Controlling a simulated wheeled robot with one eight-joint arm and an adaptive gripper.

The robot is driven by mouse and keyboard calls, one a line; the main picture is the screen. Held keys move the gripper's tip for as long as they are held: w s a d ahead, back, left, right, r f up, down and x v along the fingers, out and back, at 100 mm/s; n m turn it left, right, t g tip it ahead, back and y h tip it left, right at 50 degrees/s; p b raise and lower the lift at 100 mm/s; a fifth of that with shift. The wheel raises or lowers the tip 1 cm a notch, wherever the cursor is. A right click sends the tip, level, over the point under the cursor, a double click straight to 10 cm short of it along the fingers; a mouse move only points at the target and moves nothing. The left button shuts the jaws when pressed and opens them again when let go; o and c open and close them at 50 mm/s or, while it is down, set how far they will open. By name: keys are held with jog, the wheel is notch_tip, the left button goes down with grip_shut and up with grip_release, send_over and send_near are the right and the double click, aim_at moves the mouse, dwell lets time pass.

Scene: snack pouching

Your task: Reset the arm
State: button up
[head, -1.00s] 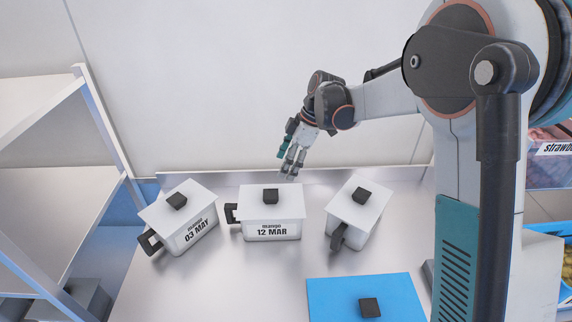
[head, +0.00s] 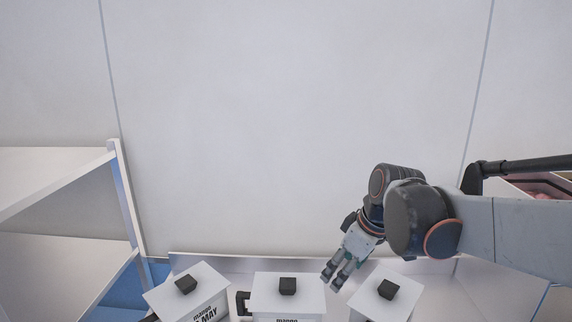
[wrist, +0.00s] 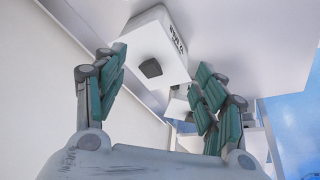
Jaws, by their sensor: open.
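My gripper (head: 335,278) is at the right of the head view, above the back of the counter, with its fingers pointing down and left. In the wrist view my gripper (wrist: 155,100) has its teal-padded fingers spread apart with nothing between them. A white lidded container with a black knob (wrist: 152,38) shows beyond the fingers in the wrist view, apart from them. In the head view the fingertips are between the middle container (head: 262,308) and the right container (head: 372,300); I cannot tell the exact height above them.
A left container (head: 190,290) stands on the metal counter, its label partly cut off. A white shelf unit (head: 120,190) stands at the left. A plain wall fills the back. A bin (head: 545,187) shows at the far right, partly behind my arm.

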jog(key=s+d+f+m+t+h+b, duration=0.1)
jog(key=s+d+f+m+t+b, duration=0.1)
jog(key=s, duration=0.6)
jog(key=s+d+f+m+t+h+b, duration=0.1)
jog(key=s+d+f+m+b, duration=0.3)
jog(key=s, duration=0.5)
notch_tip(320, 180, down, 2)
jog(key=d+m, duration=0.1)
jog(key=m, duration=0.2)
jog(key=shift+s+t+h, duration=0.2)
jog(key=shift+t+h, duration=0.1)
jog(key=shift+t, duration=0.1)
